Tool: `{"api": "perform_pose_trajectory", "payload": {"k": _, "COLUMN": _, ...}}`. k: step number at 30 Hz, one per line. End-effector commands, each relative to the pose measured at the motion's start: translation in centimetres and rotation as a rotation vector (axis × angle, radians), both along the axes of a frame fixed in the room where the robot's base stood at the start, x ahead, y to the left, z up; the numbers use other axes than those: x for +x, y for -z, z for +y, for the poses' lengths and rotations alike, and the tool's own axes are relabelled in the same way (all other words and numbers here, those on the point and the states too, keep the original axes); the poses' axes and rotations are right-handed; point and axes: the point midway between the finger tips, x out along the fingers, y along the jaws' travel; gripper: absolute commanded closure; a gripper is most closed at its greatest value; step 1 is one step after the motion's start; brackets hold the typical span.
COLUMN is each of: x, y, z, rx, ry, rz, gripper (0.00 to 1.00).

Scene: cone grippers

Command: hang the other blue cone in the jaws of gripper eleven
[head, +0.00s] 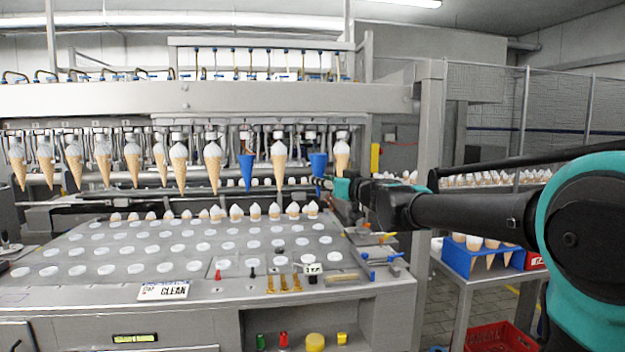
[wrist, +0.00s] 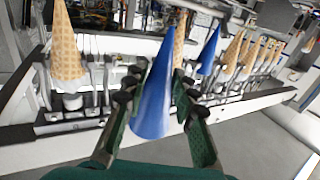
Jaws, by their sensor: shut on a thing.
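One blue cone (head: 319,163) is held by my gripper (head: 326,184), point down, at the right part of the row of hanging cones. In the wrist view, which is upside down, the green fingers of my gripper (wrist: 155,104) are shut on this blue cone (wrist: 154,90). A second blue cone (head: 247,172) hangs in the row further left, and it also shows in the wrist view (wrist: 210,52). The held cone is between two hanging wafer cones (head: 278,165) (head: 342,158). Whether it touches the row's jaws is hidden. No number for gripper eleven is readable.
Several wafer cones (head: 132,160) hang in the row to the left. Below is a holed tray table (head: 150,245) with cones along its back edge. A post (head: 428,150) stands right of the row. A blue rack of cones (head: 460,258) is at the right.

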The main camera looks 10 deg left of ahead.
Motion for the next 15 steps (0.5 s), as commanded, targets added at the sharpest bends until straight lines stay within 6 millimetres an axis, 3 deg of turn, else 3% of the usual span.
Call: {"api": "perform_pose_trajectory", "payload": {"k": 15, "x": 0.46, "y": 0.04, "z": 0.05, "rx": 0.001, "ry": 0.0, "rz": 0.0, "gripper": 0.94}}
